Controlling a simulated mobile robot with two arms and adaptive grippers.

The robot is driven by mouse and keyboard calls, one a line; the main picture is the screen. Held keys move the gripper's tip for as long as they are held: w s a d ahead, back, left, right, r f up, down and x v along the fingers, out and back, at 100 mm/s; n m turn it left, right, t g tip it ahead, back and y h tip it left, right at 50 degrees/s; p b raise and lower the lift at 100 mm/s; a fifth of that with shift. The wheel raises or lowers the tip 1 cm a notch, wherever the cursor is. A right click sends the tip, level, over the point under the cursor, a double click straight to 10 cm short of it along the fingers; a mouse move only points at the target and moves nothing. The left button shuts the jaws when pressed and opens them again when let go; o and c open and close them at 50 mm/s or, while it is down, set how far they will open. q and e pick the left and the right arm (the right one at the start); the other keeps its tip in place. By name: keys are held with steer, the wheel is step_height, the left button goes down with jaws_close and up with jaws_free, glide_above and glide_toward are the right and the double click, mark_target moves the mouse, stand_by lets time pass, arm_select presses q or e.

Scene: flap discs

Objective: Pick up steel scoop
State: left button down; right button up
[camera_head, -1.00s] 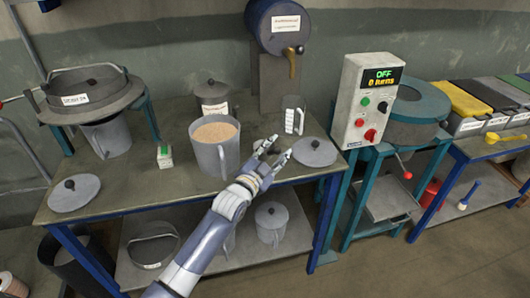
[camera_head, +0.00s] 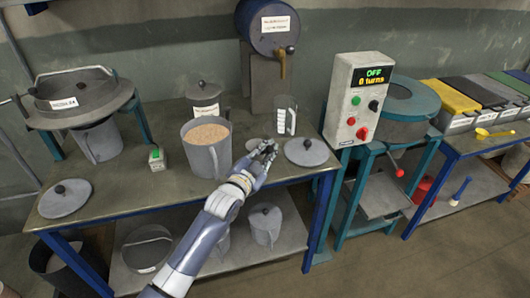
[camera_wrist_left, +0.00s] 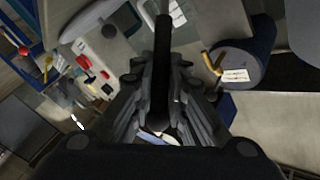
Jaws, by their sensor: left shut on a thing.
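My left gripper (camera_head: 268,147) is shut just above the table, between the mug of tan powder and a round lid. In the left wrist view the fingers (camera_wrist_left: 160,110) close around a long dark bar (camera_wrist_left: 162,65), which looks like the steel scoop's handle. The scoop's bowl cannot be made out clearly; in the head view the fingers hide most of what they hold. My right gripper is in neither view.
The grey mug of tan powder (camera_head: 207,150) stands left of the gripper. A lid (camera_head: 306,152) lies to its right, and a clear measuring cup (camera_head: 286,114) stands behind. The control box (camera_head: 356,100) rises at the right.

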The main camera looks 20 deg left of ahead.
arm_select(q)
step_height(320, 180, up, 3)
steer(key=shift+f, duration=0.15)
steer(key=s+d+r+b, duration=0.1)
steer(key=s+d+b, duration=0.1)
steer(key=s+d, duration=0.7)
steer(key=shift+s+r, duration=0.4)
steer(key=shift+s, duration=1.65)
steer(key=shift+d, duration=0.1)
